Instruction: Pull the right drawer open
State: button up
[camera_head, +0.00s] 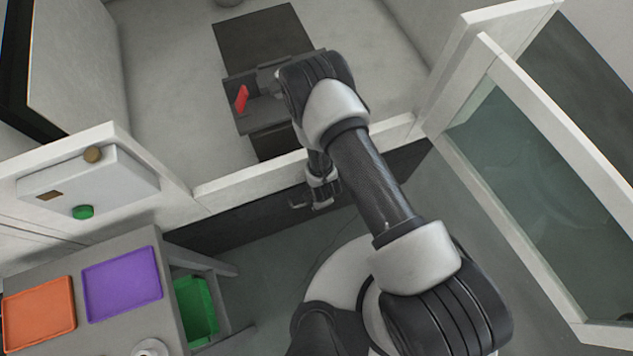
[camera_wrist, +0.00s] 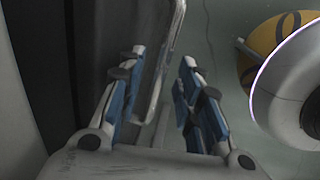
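My gripper (camera_head: 312,203) is low in front of the dark panel (camera_head: 235,232) under the white sill. In the wrist view my gripper (camera_wrist: 163,60) has its two blue-padded fingers apart. A thin pale grey bar (camera_wrist: 168,50), which looks like a handle, runs between the fingers. I cannot tell whether either finger touches it. A dark upright surface (camera_wrist: 90,30) lies to the left of the bar. No drawer outline is clear, and my arm hides part of the panel in the head view. The panel shows no visible open drawer.
A dark tank (camera_head: 245,103) with a red item (camera_head: 242,98) stands on the floor of the enclosure behind the sill. A glass-paned door (camera_head: 540,170) stands at the right. A table (camera_head: 150,325) with an orange tray (camera_head: 40,312) and a purple tray (camera_head: 122,283) is at lower left.

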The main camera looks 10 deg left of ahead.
jog(key=shift+c, duration=0.6)
grip_shut()
